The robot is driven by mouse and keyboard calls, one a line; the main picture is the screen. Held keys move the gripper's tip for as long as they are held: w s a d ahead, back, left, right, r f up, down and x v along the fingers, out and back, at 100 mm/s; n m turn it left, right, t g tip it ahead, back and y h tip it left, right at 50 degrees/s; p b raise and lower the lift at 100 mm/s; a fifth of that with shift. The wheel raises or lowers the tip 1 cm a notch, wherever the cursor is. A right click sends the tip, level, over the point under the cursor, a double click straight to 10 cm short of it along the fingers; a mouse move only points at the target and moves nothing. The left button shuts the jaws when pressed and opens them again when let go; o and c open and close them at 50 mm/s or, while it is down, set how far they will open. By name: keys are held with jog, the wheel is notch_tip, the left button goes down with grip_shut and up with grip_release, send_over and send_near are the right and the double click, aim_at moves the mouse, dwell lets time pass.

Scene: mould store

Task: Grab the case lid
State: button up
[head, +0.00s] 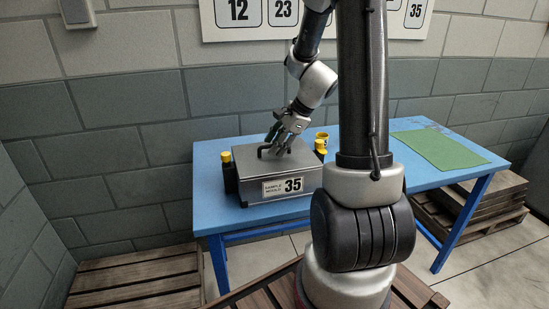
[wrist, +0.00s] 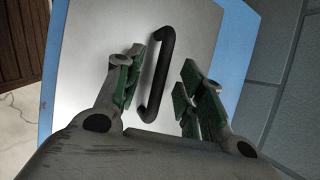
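The case (head: 288,185) is a grey metal box on the blue table, with a label reading "SAMPLE MOULD 35" on its front. Its flat lid (head: 248,156) is on top and carries a black bar handle (wrist: 160,70). My gripper (head: 280,146) is over the lid at the handle. In the wrist view my gripper (wrist: 158,85) is open, with one green-padded finger on each side of the handle.
Black posts with yellow tops (head: 227,172) stand at the case's left and right sides. A green mat (head: 440,149) lies on the right of the blue table (head: 205,160). Wooden pallets (head: 140,280) lie on the floor.

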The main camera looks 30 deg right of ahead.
grip_shut()
jog(key=shift+r, duration=0.1)
dwell(0.4)
